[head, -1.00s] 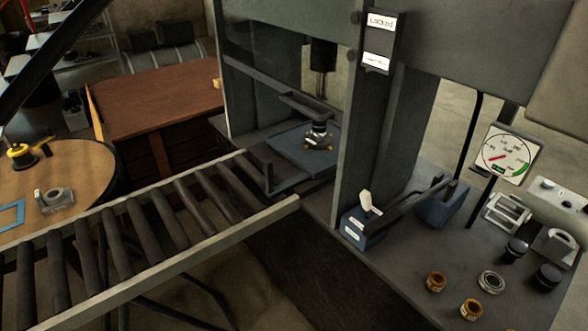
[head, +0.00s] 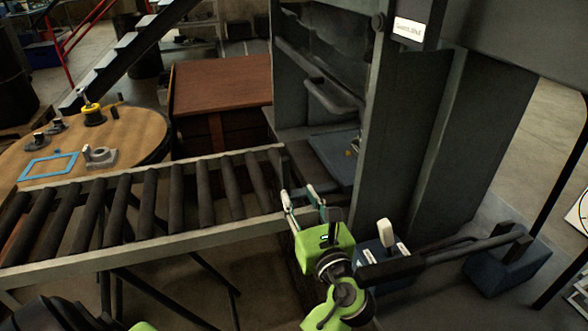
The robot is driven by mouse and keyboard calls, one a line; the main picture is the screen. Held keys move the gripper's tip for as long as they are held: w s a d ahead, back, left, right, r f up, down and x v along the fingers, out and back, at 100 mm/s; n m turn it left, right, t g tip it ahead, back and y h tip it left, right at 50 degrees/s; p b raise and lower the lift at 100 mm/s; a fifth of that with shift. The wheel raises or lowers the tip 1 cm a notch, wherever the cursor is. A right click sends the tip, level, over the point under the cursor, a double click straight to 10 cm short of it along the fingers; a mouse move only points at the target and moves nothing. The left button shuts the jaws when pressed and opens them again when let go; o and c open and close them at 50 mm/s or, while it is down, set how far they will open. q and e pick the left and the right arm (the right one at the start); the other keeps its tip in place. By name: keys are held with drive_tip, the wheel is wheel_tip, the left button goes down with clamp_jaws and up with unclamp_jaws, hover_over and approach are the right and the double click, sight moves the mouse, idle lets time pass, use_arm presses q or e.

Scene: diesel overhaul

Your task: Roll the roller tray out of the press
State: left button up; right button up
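The roller tray (head: 330,148) is a flat blue-grey plate inside the press (head: 393,140), between its uprights. A small part with a yellow bit (head: 350,153) shows on it, mostly hidden by the near upright. My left gripper (head: 298,190), with a green body, is at the press end of the roller conveyor (head: 150,208), just in front of the tray's near side. Its two fingers are apart, and I see nothing between them for sure. The tray's handle is not clearly visible behind the fingers. My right gripper is not in view.
A blue box with a pale lever (head: 385,235) and a long dark pump handle (head: 470,248) stand right of my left gripper. A round wooden table (head: 130,130) and a brown cabinet (head: 222,90) stand behind the conveyor.

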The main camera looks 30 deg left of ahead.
sight(286, 170)
use_arm(q)
drive_tip(key=p+x, duration=0.1)
drive_tip(key=x, duration=1.1)
drive_tip(key=shift+w+f, duration=0.1)
drive_tip(key=shift+w, duration=0.15)
clamp_jaws()
